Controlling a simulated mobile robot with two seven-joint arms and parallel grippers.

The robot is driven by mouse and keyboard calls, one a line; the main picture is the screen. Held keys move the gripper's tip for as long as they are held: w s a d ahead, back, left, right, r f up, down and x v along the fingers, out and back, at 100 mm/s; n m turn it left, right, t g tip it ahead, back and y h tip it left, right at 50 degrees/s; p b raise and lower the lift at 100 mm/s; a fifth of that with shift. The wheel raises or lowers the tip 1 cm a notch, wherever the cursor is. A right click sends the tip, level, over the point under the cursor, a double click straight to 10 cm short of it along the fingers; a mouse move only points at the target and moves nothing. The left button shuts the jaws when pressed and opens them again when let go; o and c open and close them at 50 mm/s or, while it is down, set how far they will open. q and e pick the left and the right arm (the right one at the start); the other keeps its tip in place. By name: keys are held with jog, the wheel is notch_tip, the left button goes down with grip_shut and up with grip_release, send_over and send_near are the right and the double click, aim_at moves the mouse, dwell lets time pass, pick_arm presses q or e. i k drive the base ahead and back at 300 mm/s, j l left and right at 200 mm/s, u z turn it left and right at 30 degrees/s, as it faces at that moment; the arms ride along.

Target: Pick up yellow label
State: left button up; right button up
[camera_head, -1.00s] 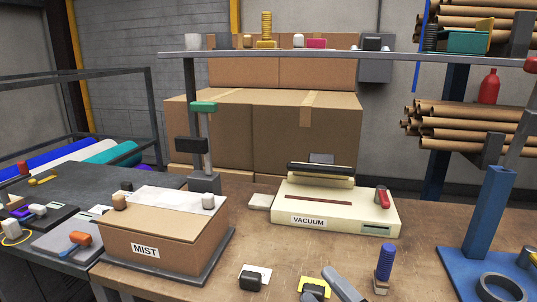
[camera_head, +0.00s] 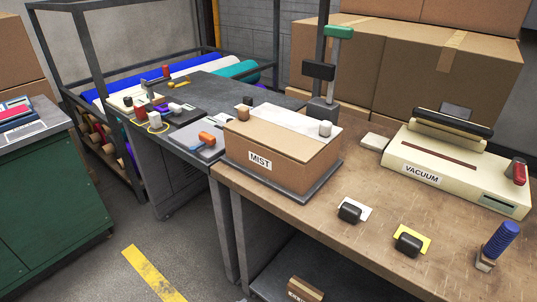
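A small yellow label (camera_head: 424,236) lies flat on the brown workbench (camera_head: 345,235), near its front edge at the lower right. A black block-like object (camera_head: 407,244) sits on it and covers its left part. A similar white label (camera_head: 363,211) lies to its left, also with a black object (camera_head: 350,212) on it. Neither of my grippers is in view.
A cardboard box marked MIST (camera_head: 280,163) stands left of the labels, and a cream VACUUM machine (camera_head: 455,174) stands behind them. A blue-handled tool (camera_head: 497,245) stands to the right. A dark table (camera_head: 209,94), a green cabinet (camera_head: 50,195) and open floor are on the left.

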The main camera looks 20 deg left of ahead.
aim_at(411, 243)
jog(key=l+u, duration=0.1)
jog(key=u, duration=0.45)
jog(key=k+l+u, duration=0.15)
jog(key=l+u, duration=0.2)
jog(key=k+l+u, duration=0.3)
jog(key=l, duration=0.15)
jog(key=k+l+u, duration=0.15)
jog(key=l, duration=0.2)
jog(key=k+l+u, duration=0.15)
jog(key=k+l, duration=1.05)
jog(key=l, duration=0.25)
